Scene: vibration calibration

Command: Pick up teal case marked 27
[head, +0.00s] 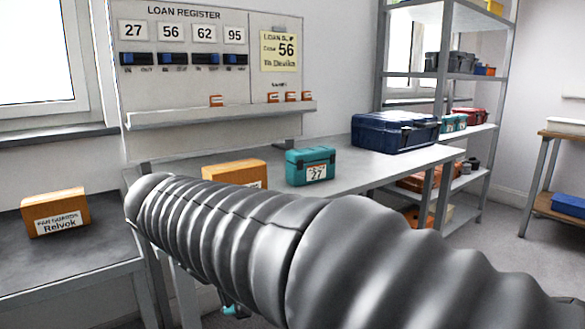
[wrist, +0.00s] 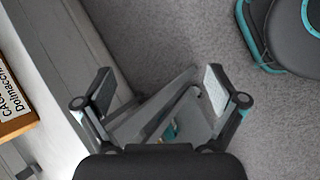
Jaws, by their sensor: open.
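The teal case marked 27 (head: 297,172) stands upright on the grey workbench (head: 372,168) in the head view, with its white label facing me. My grey arm crosses in front of the bench, below the case in the picture. My gripper (wrist: 160,90) shows in the wrist view with its two fingers wide apart and nothing between them. It hangs over the floor beside a bench edge, apart from the case. The case is not seen in the wrist view. In the head view my arm hides most of the gripper.
An orange box (head: 233,172) stands left of the case, and a large navy case (head: 392,131) stands behind it to the right. Another orange box (head: 55,212) sits on the left bench. A loan register board (head: 200,80) stands behind. A shelf unit (head: 445,97) is at the back right.

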